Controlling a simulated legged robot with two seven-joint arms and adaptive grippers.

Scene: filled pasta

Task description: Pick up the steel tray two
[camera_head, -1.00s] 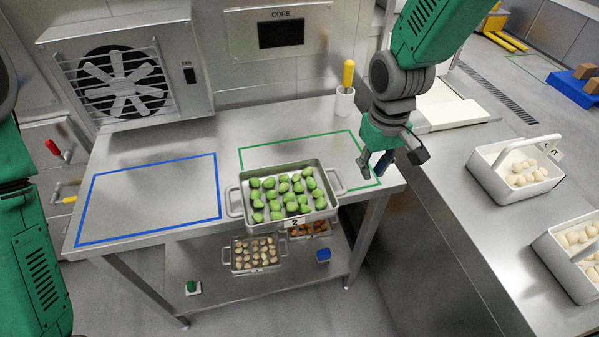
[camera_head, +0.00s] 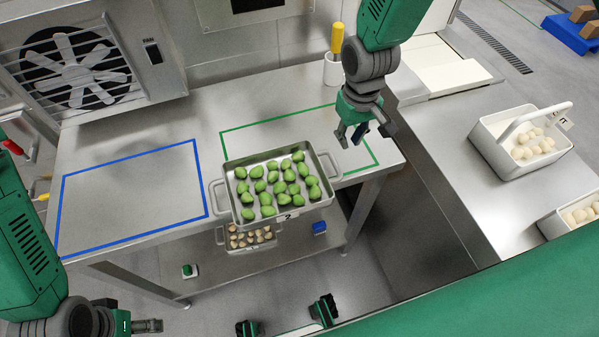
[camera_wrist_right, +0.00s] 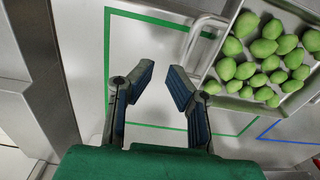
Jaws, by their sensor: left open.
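Steel tray two (camera_head: 288,216) is a metal tray full of green filled pasta, with a "2" label on its front. It sits at the front edge of the steel table, partly over the green outline, with a handle on each side. It also shows in the right wrist view (camera_wrist_right: 250,108), at the upper right. My right gripper (camera_head: 352,138) is open and empty above the green outline, behind and right of the tray's right handle. In the right wrist view its fingers (camera_wrist_right: 163,88) are apart, with the handle beside them, untouched. My left gripper (camera_head: 150,326) is open at the lower left, away from the tray.
A blue outline (camera_head: 130,190) marks free table left of the tray. A white holder (camera_head: 333,70) with a yellow-handled tool stands at the back. A lower shelf holds another pasta tray (camera_head: 240,248) and a blue block (camera_head: 319,227). White bins (camera_head: 500,150) stand on the right counter.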

